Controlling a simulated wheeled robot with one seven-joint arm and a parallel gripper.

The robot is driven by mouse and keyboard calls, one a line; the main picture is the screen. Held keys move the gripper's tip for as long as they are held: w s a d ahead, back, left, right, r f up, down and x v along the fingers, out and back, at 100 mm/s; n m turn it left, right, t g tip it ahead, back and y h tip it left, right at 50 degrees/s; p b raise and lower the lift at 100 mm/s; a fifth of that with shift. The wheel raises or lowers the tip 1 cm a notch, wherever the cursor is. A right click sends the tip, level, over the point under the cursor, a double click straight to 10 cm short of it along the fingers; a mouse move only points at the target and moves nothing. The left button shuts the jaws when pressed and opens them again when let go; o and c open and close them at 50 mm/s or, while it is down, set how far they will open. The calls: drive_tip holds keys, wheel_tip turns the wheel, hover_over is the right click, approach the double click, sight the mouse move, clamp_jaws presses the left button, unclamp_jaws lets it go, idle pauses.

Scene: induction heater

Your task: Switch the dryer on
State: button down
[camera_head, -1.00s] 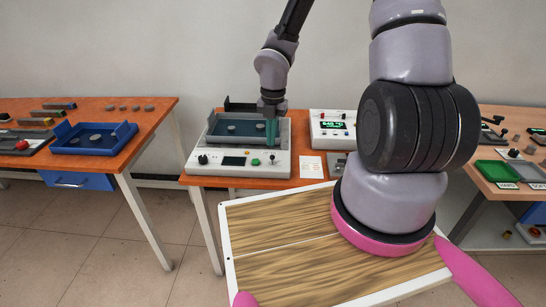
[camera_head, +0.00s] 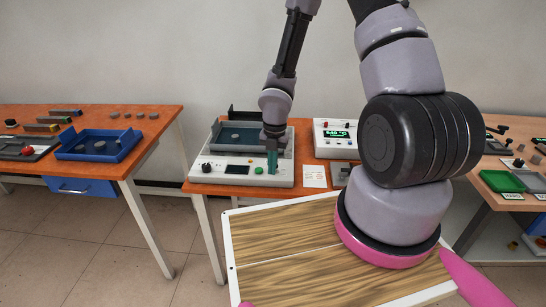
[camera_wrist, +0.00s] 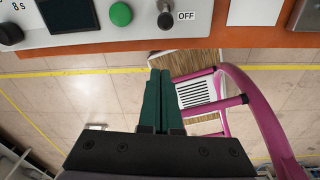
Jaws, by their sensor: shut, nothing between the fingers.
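My gripper (camera_head: 272,172) has green fingers, shut and empty. In the head view they hide the toggle. In the wrist view the fingertips (camera_wrist: 164,72) appear just below the toggle, apart from it in the picture.
A second device with a lit green display (camera_head: 336,134) stands right of the dryer, and a white card (camera_head: 314,176) lies between. Tables with trays stand left and right. Floor shows in front of the middle table.

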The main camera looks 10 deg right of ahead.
drive_tip(key=shift+w+d+f, duration=0.4)
drive_tip(key=shift+w+f, duration=0.2)
drive_tip(key=shift+w, duration=0.25)
drive_tip(key=shift+w+d+f, duration=0.35)
drive_tip(key=shift+w+f, duration=0.25)
drive_tip(key=shift+w, duration=0.2)
